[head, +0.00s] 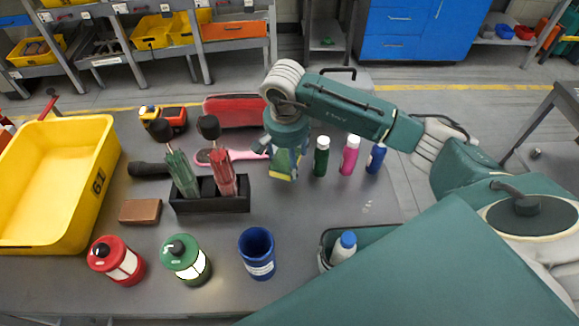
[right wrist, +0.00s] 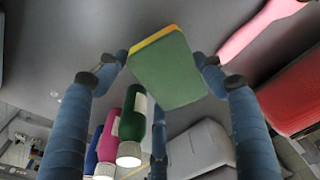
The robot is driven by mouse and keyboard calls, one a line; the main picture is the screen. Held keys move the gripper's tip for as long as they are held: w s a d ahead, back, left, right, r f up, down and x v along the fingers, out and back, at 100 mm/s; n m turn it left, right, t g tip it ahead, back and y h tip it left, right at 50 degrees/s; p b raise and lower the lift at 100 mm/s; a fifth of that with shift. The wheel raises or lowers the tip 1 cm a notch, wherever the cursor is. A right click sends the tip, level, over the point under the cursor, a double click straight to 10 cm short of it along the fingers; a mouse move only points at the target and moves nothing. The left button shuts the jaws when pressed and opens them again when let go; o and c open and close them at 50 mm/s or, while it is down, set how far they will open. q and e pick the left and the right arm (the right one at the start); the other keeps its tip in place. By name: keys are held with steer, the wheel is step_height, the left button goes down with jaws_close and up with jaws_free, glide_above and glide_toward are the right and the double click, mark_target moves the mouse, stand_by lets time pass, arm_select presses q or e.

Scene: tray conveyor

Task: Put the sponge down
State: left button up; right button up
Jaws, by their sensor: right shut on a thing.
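The sponge (head: 284,165) is green with a yellow layer, and my right gripper (head: 285,152) holds it over the table, left of the bottles. In the right wrist view the sponge (right wrist: 166,75) sits between the fingertips of my right gripper (right wrist: 162,72), its green face toward the camera. The gripper is shut on it. The gap between sponge and table (head: 225,265) is hard to judge. My left gripper is not in view.
Green (head: 321,160), pink (head: 349,158) and blue (head: 376,160) bottles stand right of the sponge. A black holder (head: 210,204) stands left, with a pink-handled item (head: 245,155) and red case (head: 235,110) behind. A blue cup (head: 258,262) is nearer. Table between cup and bottles looks clear.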

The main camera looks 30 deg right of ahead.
step_height(320, 180, down, 5)
steer(key=shift+r+p, duration=0.15)
steer(key=shift+p, duration=0.45)
steer(key=shift+f, duration=0.2)
steer(key=shift+f+b, duration=0.2)
steer(key=shift+b, duration=0.1)
steer(key=o, duration=1)
steer(key=shift+r, duration=0.1)
steer(key=shift+r, duration=0.1)
